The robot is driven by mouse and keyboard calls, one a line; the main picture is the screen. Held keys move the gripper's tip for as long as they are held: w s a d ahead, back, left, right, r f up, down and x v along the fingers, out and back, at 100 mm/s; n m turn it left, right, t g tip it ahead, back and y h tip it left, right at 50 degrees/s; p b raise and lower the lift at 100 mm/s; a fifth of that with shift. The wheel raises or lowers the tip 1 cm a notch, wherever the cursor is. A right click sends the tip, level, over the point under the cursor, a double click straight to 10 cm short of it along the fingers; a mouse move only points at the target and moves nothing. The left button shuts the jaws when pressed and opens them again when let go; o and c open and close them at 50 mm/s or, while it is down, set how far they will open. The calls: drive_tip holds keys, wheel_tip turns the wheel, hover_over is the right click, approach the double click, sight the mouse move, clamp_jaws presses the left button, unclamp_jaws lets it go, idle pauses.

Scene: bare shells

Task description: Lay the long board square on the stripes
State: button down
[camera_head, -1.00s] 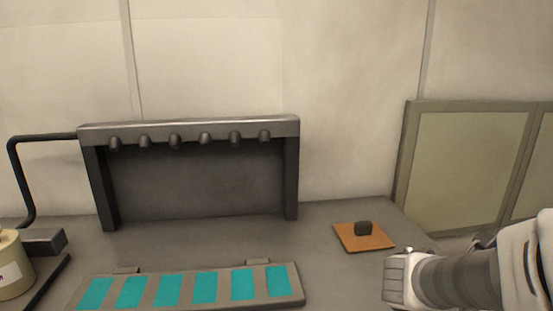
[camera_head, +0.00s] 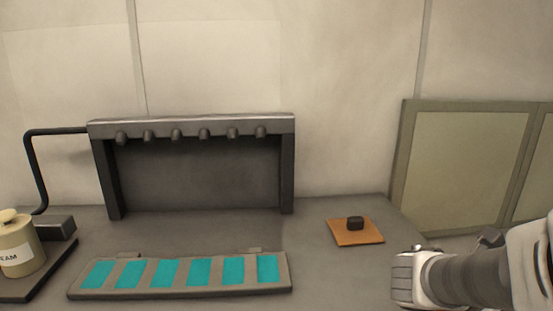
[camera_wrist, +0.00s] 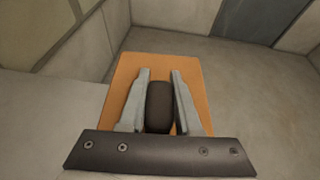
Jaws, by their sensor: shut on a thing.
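The turquoise stripes (camera_head: 202,271) lie in a row on a flat grey plate (camera_head: 72,291) at the front of the worktop in the head view. In the wrist view my gripper (camera_wrist: 160,75) is shut on a dark knob (camera_wrist: 160,106) that stands on an orange board (camera_wrist: 160,64). The near part of this board is hidden behind my gripper, so its full length cannot be told. In the head view my arm enters at the lower right, and the held board is not seen there. Another orange board (camera_head: 344,235) with a dark knob (camera_head: 355,223) lies on the worktop, right of the stripes.
A dark rack (camera_head: 200,175) with several pegs stands behind the stripes. A cream canister (camera_head: 20,248) sits on a dark base at the left. A framed panel (camera_head: 465,170) stands at the right. The worktop between the striped plate and the second orange board is clear.

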drive_tip(key=w+a+f+n+t+y, duration=0.2)
drive_tip(key=w+a+n+t, duration=0.1)
drive_tip(key=w+a, duration=0.3)
drive_tip(key=w+a+f+n+t+y, duration=0.2)
drive_tip(key=w+a+n+t, duration=0.1)
drive_tip(key=w+a, duration=0.3)
drive_tip(key=w+a+f+n+t+y, duration=0.2)
drive_tip(key=w+a+n+t, duration=0.1)
drive_tip(key=w+a, duration=0.3)
drive_tip(key=shift+w+a+f+n+t+y, duration=0.2)
drive_tip(key=shift+w+f+n+t+y, duration=0.1)
drive_tip(key=shift+w+n, duration=0.35)
drive_tip(key=a+f+y, duration=0.1)
drive_tip(key=a, duration=0.1)
drive_tip(key=w+a+f+n, duration=0.1)
drive_tip(key=a, duration=0.1)
drive_tip(key=a+f+n+t+y, duration=0.1)
drive_tip(key=a, duration=0.1)
drive_tip(key=shift+w+a+f+n+y, duration=0.2)
drive_tip(key=shift+w+f+n+y, duration=0.05)
drive_tip(key=shift+f+y, duration=0.1)
wheel_tip(320, 180, up, 14)
drive_tip(key=p, duration=1.3)
drive_tip(key=shift+p, duration=0.35)
